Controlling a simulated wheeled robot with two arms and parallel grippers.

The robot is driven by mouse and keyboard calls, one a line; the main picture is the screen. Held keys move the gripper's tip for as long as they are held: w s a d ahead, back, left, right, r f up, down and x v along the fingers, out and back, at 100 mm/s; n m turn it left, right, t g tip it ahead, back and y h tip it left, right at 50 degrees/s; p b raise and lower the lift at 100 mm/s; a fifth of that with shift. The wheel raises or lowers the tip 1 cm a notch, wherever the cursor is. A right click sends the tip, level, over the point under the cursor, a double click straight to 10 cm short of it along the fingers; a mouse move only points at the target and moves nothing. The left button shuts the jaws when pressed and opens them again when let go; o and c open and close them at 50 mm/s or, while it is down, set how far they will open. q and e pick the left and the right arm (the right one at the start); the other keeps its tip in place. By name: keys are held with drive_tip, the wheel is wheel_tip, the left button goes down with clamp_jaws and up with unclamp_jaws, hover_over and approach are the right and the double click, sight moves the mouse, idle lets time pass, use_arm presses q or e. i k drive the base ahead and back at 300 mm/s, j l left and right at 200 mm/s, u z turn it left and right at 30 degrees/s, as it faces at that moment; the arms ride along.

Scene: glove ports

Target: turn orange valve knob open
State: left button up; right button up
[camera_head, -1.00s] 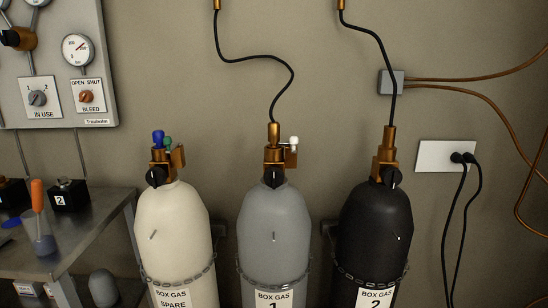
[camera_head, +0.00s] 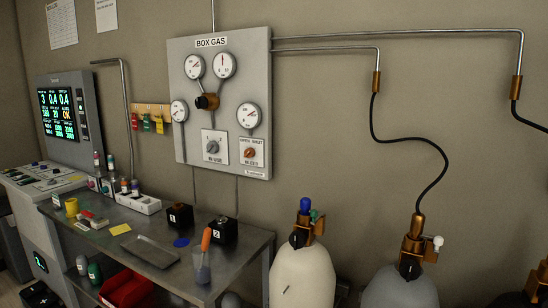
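The orange valve knob (camera_head: 250,153) is a small round knob on a white plate at the lower right of the grey BOX GAS panel (camera_head: 262,80). The lettering on its plate is too small to read now; in the earlier frame it reads OPEN, SHUT and BLEED. Left of it is a grey selector knob (camera_head: 212,147) on its own plate. Neither of my grippers shows in the head view.
A steel bench (camera_head: 240,250) with bottles, black boxes and an orange-handled tool stands below the panel. A cream gas cylinder (camera_head: 303,275) and a grey one (camera_head: 400,290) stand to the right. A lit screen (camera_head: 62,110) is at left.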

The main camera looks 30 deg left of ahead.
sight(249, 153)
drive_tip(key=u, duration=0.85)
